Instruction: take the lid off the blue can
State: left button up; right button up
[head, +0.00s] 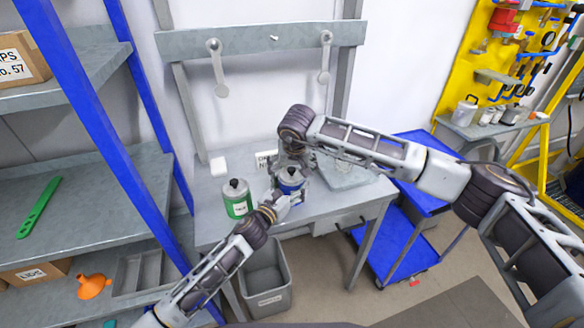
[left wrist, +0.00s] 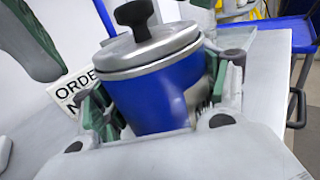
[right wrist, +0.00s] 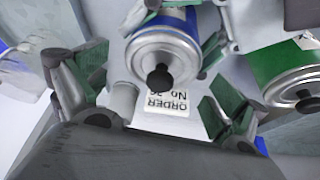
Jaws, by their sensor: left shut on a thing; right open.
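The blue can (head: 290,183) stands on the grey table, with its silver lid and black knob (left wrist: 133,14) on top. My left gripper (head: 279,204) is shut around the can body; in the left wrist view its fingers flank the blue wall (left wrist: 155,98). The lid (left wrist: 148,50) sits on the can's rim. My right gripper (right wrist: 150,90) is open above the can. In the right wrist view the lid (right wrist: 163,55) and knob lie between and beyond its spread fingers, apart from them. In the head view my right gripper partly hides the can.
A green can (head: 238,199) with a lidded top stands left of the blue can. An order card (right wrist: 168,103) lies behind the blue can. A grey bin (head: 265,285) stands below the table front, and a blue cart (head: 410,240) is at the right.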

aim_at(292, 169)
jog(key=shift+c, duration=0.2)
jog(key=c, duration=1.2)
jog(key=shift+r, duration=1.25)
jog(key=shift+r, duration=1.85)
pick_arm(q)
jog(key=o, duration=1.5)
